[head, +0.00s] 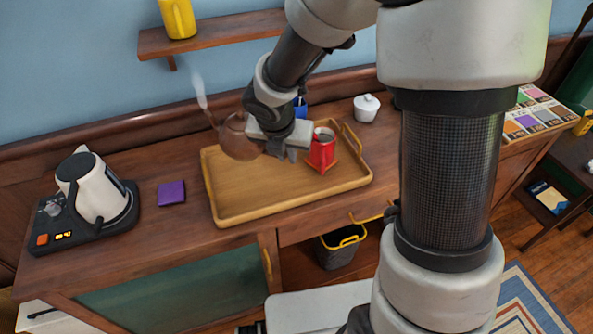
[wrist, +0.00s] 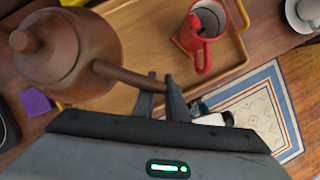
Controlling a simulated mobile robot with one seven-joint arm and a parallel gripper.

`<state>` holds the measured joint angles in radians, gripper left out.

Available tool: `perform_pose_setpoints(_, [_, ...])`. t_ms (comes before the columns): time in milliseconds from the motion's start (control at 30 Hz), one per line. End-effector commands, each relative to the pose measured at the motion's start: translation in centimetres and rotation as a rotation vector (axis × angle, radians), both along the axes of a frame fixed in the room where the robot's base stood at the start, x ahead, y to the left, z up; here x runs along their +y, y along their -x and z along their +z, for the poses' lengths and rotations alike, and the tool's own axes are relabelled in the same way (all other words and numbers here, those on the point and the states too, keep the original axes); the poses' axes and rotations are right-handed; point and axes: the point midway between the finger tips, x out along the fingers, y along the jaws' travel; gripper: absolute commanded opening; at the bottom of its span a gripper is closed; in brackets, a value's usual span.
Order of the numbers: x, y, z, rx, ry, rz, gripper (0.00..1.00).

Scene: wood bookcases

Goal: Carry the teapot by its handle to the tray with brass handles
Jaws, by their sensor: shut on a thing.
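The brown teapot (head: 238,140) overlaps the back-left rim of the tray in the head view, with steam near its spout. My gripper (wrist: 162,92) is shut on the teapot's straight side handle (wrist: 125,75). The teapot's lidded body (wrist: 70,60) hangs to the left of the fingers in the wrist view. The wooden tray with brass handles (head: 240,192) lies on the wood counter and also shows in the wrist view (wrist: 150,30). The teapot appears held above it; its base contact is not clear. My gripper (head: 290,150) is partly hidden by its own wrist in the head view.
A red pitcher (head: 321,150) stands on the tray's right part, close to my gripper. A blue item (head: 300,108) is partly hidden behind my arm. The tray's front-left is clear.

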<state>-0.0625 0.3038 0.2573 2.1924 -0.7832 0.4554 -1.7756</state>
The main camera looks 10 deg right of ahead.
Motion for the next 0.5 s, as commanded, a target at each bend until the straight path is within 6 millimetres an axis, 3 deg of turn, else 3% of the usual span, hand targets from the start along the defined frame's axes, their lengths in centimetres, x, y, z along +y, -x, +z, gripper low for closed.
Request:
perform_pose_setpoints(200, [0.2,0.0,-4.4,0.001,0.0,0.006,0.0])
perform_pose_setpoints(500, [0.1,0.0,-6.6,0.0,-0.001,0.003,0.0])
